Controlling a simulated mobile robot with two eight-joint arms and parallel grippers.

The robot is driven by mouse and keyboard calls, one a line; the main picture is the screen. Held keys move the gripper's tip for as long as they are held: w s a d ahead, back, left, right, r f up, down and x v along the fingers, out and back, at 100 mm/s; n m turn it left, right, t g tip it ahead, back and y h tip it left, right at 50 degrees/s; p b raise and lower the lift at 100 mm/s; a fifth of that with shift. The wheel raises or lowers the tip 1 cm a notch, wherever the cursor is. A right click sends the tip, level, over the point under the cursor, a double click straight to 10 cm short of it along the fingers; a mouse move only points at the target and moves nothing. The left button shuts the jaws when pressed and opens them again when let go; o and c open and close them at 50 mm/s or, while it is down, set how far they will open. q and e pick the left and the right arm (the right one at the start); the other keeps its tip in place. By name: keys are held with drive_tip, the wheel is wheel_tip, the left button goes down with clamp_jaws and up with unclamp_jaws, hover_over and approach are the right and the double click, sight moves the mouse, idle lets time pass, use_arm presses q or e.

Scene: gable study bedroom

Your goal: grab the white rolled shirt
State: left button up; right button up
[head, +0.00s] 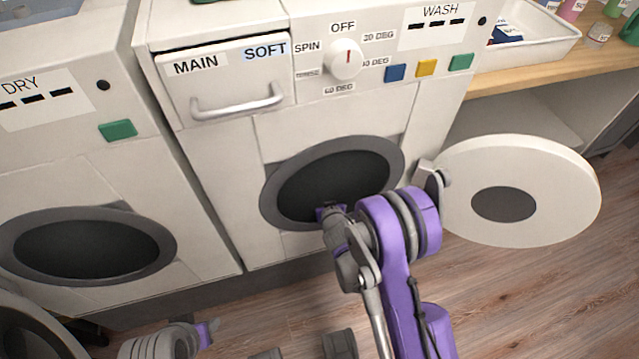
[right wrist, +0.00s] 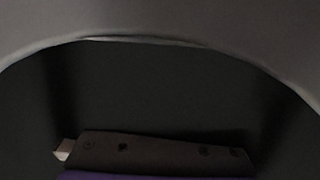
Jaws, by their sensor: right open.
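The white rolled shirt cannot be made out in either view. My right gripper (head: 328,212) is at the dark round opening of the washing machine (head: 225,150), its purple arm reaching in from the lower right. In the right wrist view the open gripper (right wrist: 160,152) shows as a dark bar low in the picture, facing the dark drum interior, with the pale opening rim arching above. A small pale piece shows at the bar's left end; I cannot tell what it is. My left gripper (head: 205,333) is low at the left, in front of the machines; its jaws are unclear.
The washer's round white door (head: 560,190) stands open to the right of the opening. A dryer (head: 60,170) with a dark round opening stands at the left. A wooden counter (head: 530,78) with a white tray (head: 545,55) is at the upper right. Wooden floor (head: 500,300) is clear at the lower right.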

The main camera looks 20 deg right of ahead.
drive_tip(key=x, duration=0.3)
drive_tip(key=shift+w, duration=0.15)
drive_tip(key=shift+c, duration=0.3)
